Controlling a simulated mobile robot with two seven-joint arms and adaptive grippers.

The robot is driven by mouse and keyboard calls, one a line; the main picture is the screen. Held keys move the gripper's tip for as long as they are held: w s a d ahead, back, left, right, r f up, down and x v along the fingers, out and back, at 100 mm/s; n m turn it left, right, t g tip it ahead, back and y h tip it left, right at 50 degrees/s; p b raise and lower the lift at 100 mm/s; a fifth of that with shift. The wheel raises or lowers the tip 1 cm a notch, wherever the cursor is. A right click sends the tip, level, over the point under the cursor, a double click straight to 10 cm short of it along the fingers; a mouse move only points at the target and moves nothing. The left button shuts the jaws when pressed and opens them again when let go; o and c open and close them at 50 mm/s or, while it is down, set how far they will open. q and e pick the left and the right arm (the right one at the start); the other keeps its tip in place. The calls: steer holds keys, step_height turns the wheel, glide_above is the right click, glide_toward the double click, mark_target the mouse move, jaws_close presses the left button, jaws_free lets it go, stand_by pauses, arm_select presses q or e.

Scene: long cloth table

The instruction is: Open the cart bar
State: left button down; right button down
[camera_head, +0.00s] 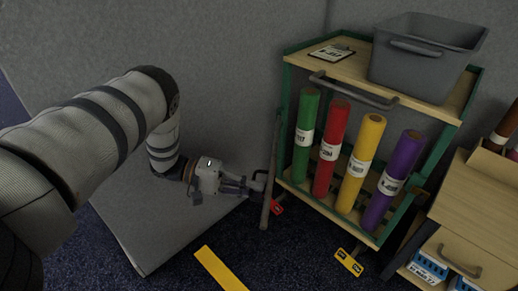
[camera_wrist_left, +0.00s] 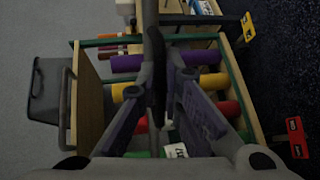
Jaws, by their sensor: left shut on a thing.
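The cart (camera_head: 365,185) has wooden shelves and a green frame and stands right of centre. Its grey bar (camera_head: 268,185) stands nearly upright at the cart's left front side, away from the rolls' fronts. My left gripper (camera_head: 257,184) reaches it from the left and is shut on it around mid-height. In the left wrist view, the dark bar (camera_wrist_left: 156,70) runs between the two fingers of my left gripper (camera_wrist_left: 170,95). The exact finger contact is hard to see. My right gripper is not in view.
Green (camera_head: 305,138), red (camera_head: 330,150), yellow (camera_head: 360,165) and purple (camera_head: 393,180) rolls stand in the cart. A grey bin (camera_head: 425,60) and a clipboard (camera_head: 332,52) lie on top. A wooden drawer unit (camera_head: 480,215) stands right. Yellow tape (camera_head: 220,270) marks the dark carpet.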

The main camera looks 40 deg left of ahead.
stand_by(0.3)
arm_select(q)
steer(key=c, duration=1.7)
jaws_free()
